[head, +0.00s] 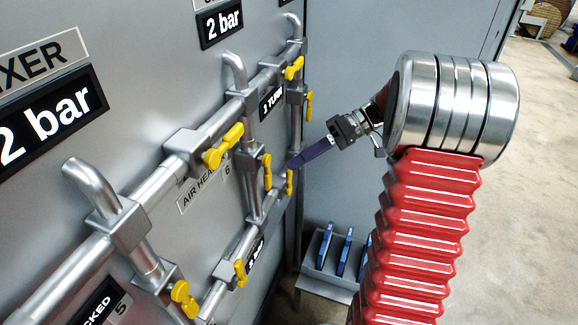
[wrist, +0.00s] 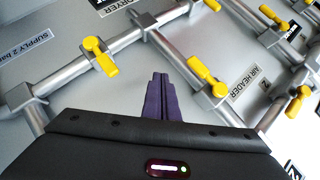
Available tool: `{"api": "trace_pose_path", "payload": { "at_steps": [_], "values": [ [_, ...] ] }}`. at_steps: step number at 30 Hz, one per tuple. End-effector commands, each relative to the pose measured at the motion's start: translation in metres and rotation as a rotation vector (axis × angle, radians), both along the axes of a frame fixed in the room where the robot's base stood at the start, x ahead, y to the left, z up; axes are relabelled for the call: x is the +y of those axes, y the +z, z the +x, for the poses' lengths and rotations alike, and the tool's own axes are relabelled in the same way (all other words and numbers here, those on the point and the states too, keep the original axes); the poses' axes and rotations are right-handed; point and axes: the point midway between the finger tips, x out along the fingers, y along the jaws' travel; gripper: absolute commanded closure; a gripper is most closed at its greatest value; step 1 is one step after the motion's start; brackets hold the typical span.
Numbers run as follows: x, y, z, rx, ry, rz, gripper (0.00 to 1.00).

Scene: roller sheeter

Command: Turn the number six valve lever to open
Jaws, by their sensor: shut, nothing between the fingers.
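In the head view, a plate ending in "6" and reading "AIR HEA..." (head: 197,191) sits left of a vertical pipe. The yellow lever (head: 267,173) on that pipe, beside the plate, points down along the pipe. My gripper (head: 291,166) has purple fingers, shut and empty, with the tips just right of this lever and close to another yellow lever (head: 289,182). In the wrist view, the shut fingers (wrist: 160,80) point between two yellow levers, one left (wrist: 100,56) and one right (wrist: 207,76). I cannot tell which lever there is number six.
Grey pipes (head: 155,190) stand off the panel around the fingers. More yellow levers sit nearby, such as the one at the upper middle (head: 222,148) and the one low down (head: 240,273). A rack (head: 325,278) with blue items stands below. Open floor (head: 525,190) lies right.

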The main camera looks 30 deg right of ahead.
Motion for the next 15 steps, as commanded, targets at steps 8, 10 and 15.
{"api": "trace_pose_path", "payload": {
  "at_steps": [8,10,15],
  "values": [
    [-0.05,0.0,-0.001,-0.001,-0.002,0.0,1.0],
    [-0.06,0.0,-0.001,-0.001,-0.001,0.0,1.0],
    [-0.075,0.0,-0.002,-0.001,0.0,-0.001,1.0]
  ]
}}
